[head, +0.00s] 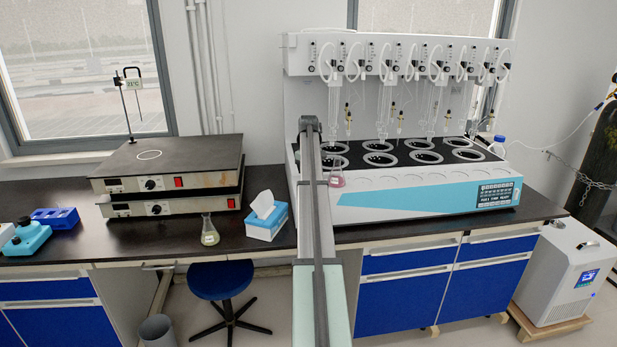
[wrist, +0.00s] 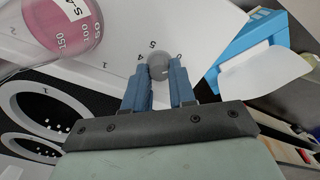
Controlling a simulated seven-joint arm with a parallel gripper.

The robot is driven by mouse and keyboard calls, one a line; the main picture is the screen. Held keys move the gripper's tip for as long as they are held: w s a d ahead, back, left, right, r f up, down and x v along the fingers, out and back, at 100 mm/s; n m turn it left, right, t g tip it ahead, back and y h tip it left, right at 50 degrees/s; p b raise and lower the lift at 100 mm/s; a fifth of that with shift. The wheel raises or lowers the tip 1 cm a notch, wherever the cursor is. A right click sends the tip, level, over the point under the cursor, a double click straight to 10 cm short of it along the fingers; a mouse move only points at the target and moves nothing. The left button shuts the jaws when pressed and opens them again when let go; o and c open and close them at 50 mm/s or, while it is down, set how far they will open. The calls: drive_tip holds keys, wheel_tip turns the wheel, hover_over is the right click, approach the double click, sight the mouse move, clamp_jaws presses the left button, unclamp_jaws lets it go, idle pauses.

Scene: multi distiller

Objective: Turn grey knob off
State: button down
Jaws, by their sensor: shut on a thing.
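The grey knob (wrist: 158,65) shows in the wrist view, on the white face of the distiller beside printed numbers 4 and 5. My gripper (wrist: 160,77) has its two blue fingers on either side of the knob and is shut on it. In the head view the white and light-blue distiller (head: 430,195) stands on the right part of the bench. My own arm runs up the middle of that view and hides the knob and the fingertips there.
A flask with pink liquid (head: 337,178) stands on the distiller close to my arm and shows large in the wrist view (wrist: 62,25). A blue and white tissue box (head: 265,222) is left of my arm. Another flask (head: 209,232) and hotplates (head: 165,180) stand farther left.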

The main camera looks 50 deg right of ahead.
drive_tip(key=shift+n, duration=0.4)
drive_tip(key=c, duration=0.9)
unclamp_jaws()
drive_tip(key=shift+c, duration=0.2)
wheel_tip(320, 180, up, 14)
drive_tip(key=shift+f, duration=0.1)
